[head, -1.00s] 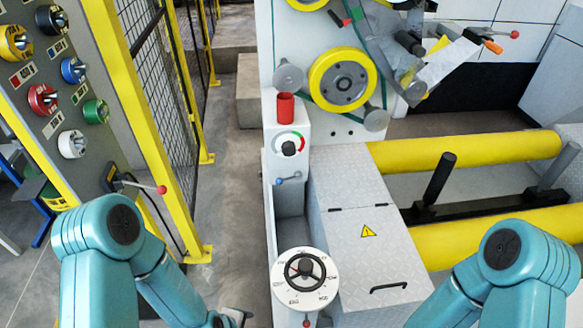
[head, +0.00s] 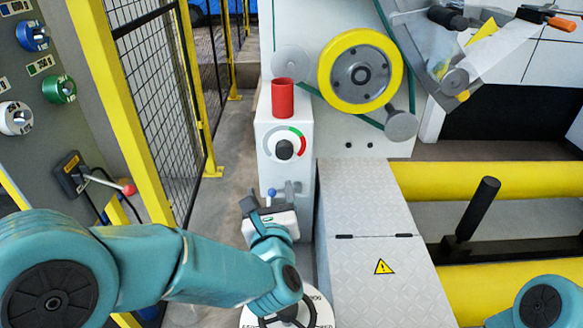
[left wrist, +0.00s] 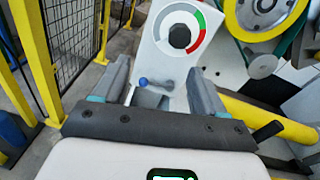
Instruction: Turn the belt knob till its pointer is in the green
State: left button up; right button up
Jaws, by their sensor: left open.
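The belt knob (head: 284,149) is a round black knob on a white panel post, below a red cup-like cylinder. A dial ring around it has a green arc at the upper right and a red arc at the right. The knob also shows in the left wrist view (left wrist: 180,36), ahead of the fingers. Its pointer is too small to make out. My left gripper (head: 267,202) is open and empty, below and apart from the knob. It also shows in the left wrist view (left wrist: 160,82). My right gripper is out of view.
A small blue-tipped lever (head: 271,192) sits below the knob, between my left fingers as seen by the wrist camera. A red cylinder (head: 283,98) stands above the knob. A yellow-rimmed wheel (head: 360,74) is at the right; a yellow fence post (head: 122,110) is at the left.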

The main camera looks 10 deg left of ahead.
aim_at(284, 153)
pick_arm(q)
jog(key=shift+t+h, duration=0.4)
jog(key=shift+h, duration=0.2)
jog(key=w, duration=1.4)
jog(key=shift+w+a+r, duration=0.2)
jog(key=shift+w+r, duration=0.05)
jog(key=shift+r, duration=0.05)
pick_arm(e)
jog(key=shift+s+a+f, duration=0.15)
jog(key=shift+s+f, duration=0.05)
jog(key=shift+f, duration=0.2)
pick_arm(q)
jog(key=shift+m, duration=0.3)
jog(key=c, duration=1)
